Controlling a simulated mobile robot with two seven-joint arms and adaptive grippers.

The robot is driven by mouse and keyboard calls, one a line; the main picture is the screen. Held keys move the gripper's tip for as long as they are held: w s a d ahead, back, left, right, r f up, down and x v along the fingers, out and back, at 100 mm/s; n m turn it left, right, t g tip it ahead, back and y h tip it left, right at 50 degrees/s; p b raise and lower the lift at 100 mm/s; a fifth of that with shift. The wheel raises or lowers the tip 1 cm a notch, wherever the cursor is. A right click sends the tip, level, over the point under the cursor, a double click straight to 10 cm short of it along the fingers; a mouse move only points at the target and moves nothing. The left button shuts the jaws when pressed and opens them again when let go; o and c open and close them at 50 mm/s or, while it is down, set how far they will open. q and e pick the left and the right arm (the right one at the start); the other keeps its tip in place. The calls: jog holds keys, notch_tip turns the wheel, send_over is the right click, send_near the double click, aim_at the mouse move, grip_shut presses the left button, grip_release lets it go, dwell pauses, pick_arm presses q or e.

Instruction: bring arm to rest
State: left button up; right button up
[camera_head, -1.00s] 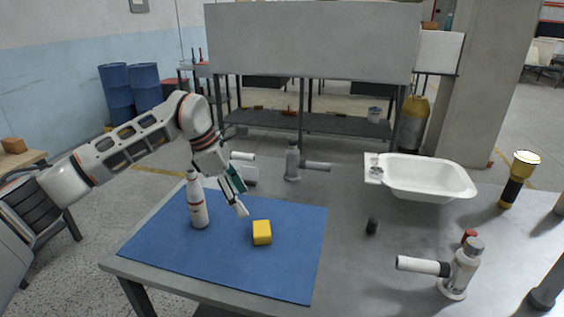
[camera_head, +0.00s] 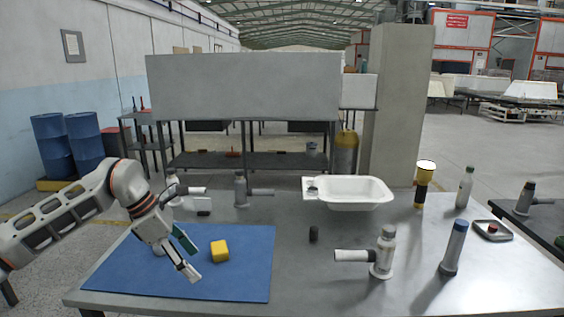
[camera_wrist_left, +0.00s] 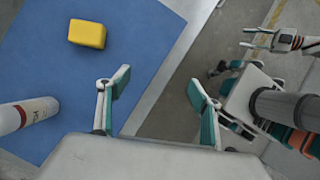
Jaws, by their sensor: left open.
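My left arm reaches in from the left in the head view. Its gripper (camera_head: 188,256) is open and empty, in front of the blue mat's left part. In the left wrist view the two fingers (camera_wrist_left: 158,90) stand apart with nothing between them. A yellow block (camera_head: 220,251) lies on the blue mat (camera_head: 245,282); it also shows in the left wrist view (camera_wrist_left: 87,33). A white bottle (camera_wrist_left: 27,114) stands on the mat; in the head view my gripper mostly hides it.
The grey table (camera_head: 330,285) holds a white basin (camera_head: 350,193), a dark small cylinder (camera_head: 314,234), a grey-white tool (camera_head: 383,252), a blue-grey cylinder (camera_head: 454,248) and a flashlight (camera_head: 424,184).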

pick_arm(q)
jog(key=s+d+f+n+t+h, duration=0.1)
jog(key=s+d+n+h, duration=0.35)
jog(key=d, duration=0.35)
jog(key=s+d+f+n+t+h+p, duration=0.1)
jog(key=s+d+n+h, duration=0.3)
jog(key=d, duration=0.3)
jog(key=s+d+n+t+h, duration=0.1)
jog(key=s+d+n+h, duration=0.25)
jog(key=d+h, duration=0.35)
jog(key=s+a+f+n+t+y+p, duration=0.1)
jog(key=a+f+n+t+y, duration=0.55)
jog(key=n, duration=0.55)
jog(key=s+a+f+n+t+y, duration=0.1)
jog(key=a+f+n+t+y, duration=0.5)
jog(key=n, duration=0.6)
jog(key=s+a+f+n+g+y, duration=0.2)
jog(key=s+f+n, duration=0.3)
jog(key=s+f, duration=0.3)
jog(key=s+a+f+n+g+y, duration=0.3)
jog(key=s+a+f+n+g, duration=0.1)
jog(key=s+f, duration=0.4)
jog(key=shift+a+f+n, duration=0.4)
jog(key=shift+a+f, duration=0.3)
jog(key=shift+f, duration=0.15)
pick_arm(e)
jog(key=shift+w+a+r, duration=0.2)
jog(key=shift+r, duration=0.45)
